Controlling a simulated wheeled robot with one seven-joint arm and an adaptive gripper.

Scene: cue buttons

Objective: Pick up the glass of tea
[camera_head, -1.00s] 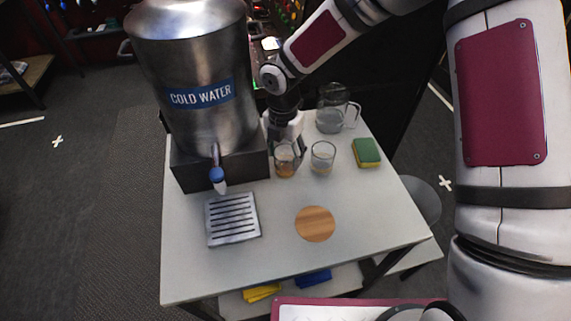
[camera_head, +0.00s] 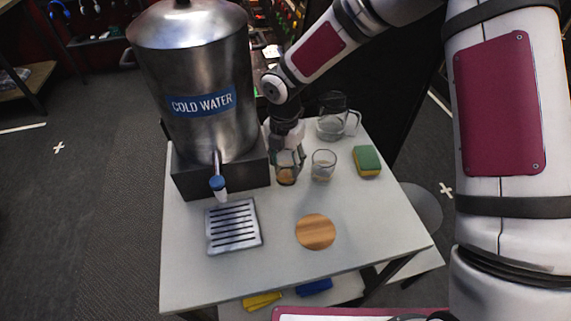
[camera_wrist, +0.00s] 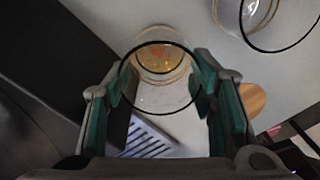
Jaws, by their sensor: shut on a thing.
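The glass of tea (camera_head: 287,175) is clear, with amber liquid low in it. It stands upright near the back of the white table, right of the water dispenser. My gripper (camera_head: 287,158) is shut on it from the dispenser side. In the wrist view the glass (camera_wrist: 160,60) sits between my two green-padded fingers (camera_wrist: 160,90), its dark rim close to both. Whether its base touches the table cannot be told.
A second glass (camera_head: 323,165) with pale contents stands just right. A clear pitcher (camera_head: 333,124), green-yellow sponge (camera_head: 367,160), round wooden board (camera_head: 315,232) and slotted metal tray (camera_head: 233,226) are nearby. The steel dispenser (camera_head: 195,130) stands close left. The table front (camera_head: 260,265) is clear.

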